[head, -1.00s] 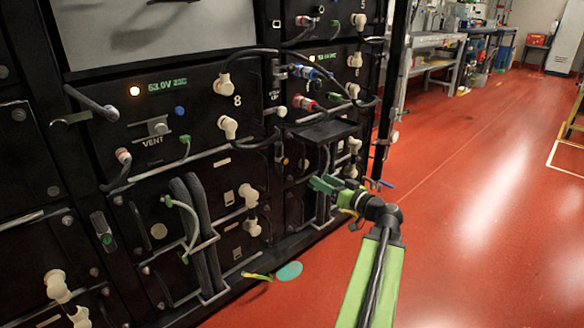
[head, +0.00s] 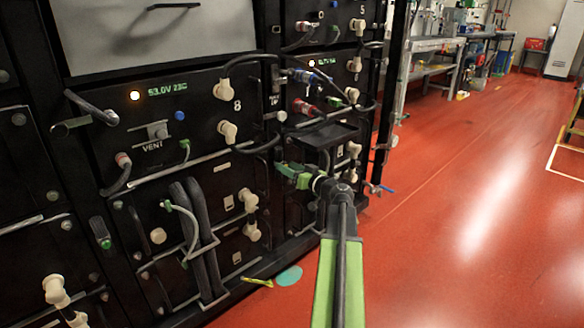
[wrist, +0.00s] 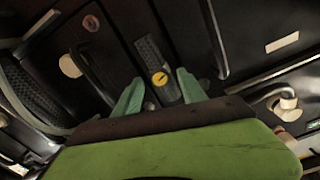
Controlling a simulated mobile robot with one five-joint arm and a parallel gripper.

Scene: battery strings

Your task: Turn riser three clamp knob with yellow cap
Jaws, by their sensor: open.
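A round knob with a yellow cap (wrist: 160,79) shows in the wrist view, on a dark ribbed strip of the rack front. A dark mark crosses the cap. My gripper (head: 288,171) has green fingers and is in front of the rack in the head view. In the wrist view its two fingers are spread, one on each side of the capped knob in the picture. I cannot tell whether they touch it or how far ahead it is. In the head view I cannot make out the yellow cap near my gripper.
The black battery rack (head: 150,215) has protruding cream elbow connectors (head: 227,131), cables and a bar handle (head: 91,107) around my gripper. In the wrist view a pale elbow connector (wrist: 285,103) and grey bars flank the knob. The red floor (head: 450,230) to the right is open.

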